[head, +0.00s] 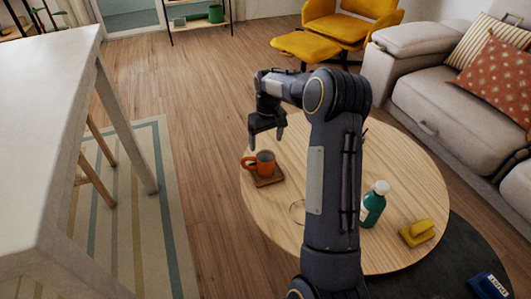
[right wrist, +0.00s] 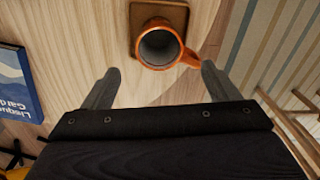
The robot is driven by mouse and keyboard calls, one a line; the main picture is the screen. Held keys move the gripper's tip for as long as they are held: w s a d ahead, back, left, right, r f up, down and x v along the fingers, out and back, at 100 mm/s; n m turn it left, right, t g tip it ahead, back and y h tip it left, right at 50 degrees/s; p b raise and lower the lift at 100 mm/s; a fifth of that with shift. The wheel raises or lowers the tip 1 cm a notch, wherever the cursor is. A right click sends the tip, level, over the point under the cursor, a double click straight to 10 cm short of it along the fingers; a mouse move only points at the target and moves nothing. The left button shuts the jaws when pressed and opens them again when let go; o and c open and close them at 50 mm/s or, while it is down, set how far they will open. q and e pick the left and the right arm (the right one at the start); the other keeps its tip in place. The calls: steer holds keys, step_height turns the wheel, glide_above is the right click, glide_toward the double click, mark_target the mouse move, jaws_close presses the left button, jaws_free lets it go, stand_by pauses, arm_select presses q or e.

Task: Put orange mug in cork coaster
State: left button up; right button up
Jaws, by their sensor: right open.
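The orange mug (head: 265,163) stands upright on the square brown cork coaster (head: 268,181) near the left edge of the round wooden table. In the right wrist view I look down into the empty mug (right wrist: 160,48), with the coaster (right wrist: 160,10) under it. My right gripper (head: 266,131) is just above the mug in the head view. In the right wrist view its two fingers (right wrist: 160,73) are spread wide, nothing is between them, and the mug is just beyond the tips. My left gripper is not in view.
The round table (head: 400,165) also bears a teal bottle with a white cap (head: 373,204) and a yellow object (head: 417,233) to the right. A blue book (right wrist: 15,85) lies left in the right wrist view. A white table (head: 45,110) stands at the left.

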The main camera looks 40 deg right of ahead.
steer(key=s+a+r+t+y, duration=0.1)
steer(key=s+a+r+t, duration=0.2)
steer(key=s+a+r, duration=1)
steer(key=s+a+f+t+y, duration=0.2)
steer(key=s+a, duration=0.9)
steer(key=s, duration=0.5)
steer(key=shift+s, duration=0.15)
step_height(320, 180, up, 26)
steer(key=p, duration=2.5)
steer(key=shift+f+p, duration=0.15)
steer(key=shift+p, duration=0.2)
